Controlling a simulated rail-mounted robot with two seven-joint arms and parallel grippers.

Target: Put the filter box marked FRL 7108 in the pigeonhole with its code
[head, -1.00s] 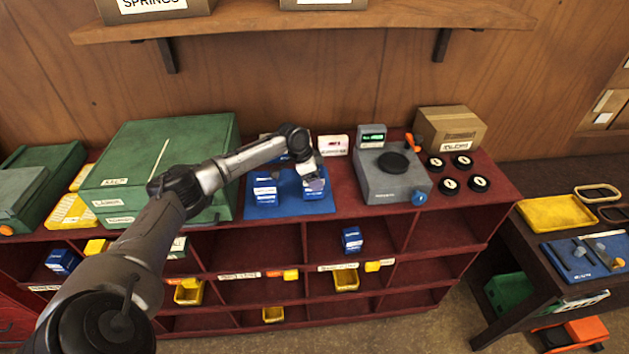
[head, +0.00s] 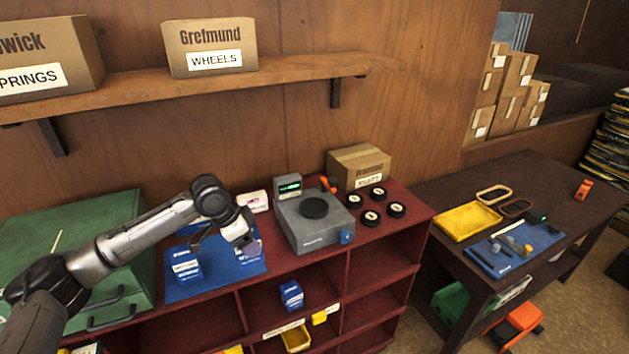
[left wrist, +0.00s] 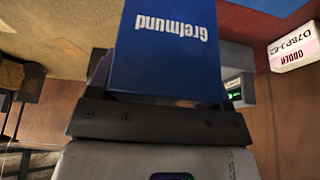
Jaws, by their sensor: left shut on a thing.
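My left gripper (head: 246,245) is over the right part of the blue mat (head: 205,288) on the red cabinet top. It is shut on a blue Gretmund box (left wrist: 165,50), which fills the middle of the left wrist view upside down. The held box's code does not show, so I cannot tell if it is FRL 7108. Another blue box (head: 186,265) with a white label stands on the mat to the left; its code is too small to read. The red pigeonholes (head: 370,286) are below; one holds a blue box (head: 291,295). My right gripper is out of view.
A grey scale (head: 313,228) with a small display stands right of the mat. A white order sign (head: 253,201) is behind the mat, also in the left wrist view (left wrist: 293,48). Green cases (head: 100,240) stand left. Several black discs (head: 370,218) lie right. A yellow bin (head: 296,338) sits below.

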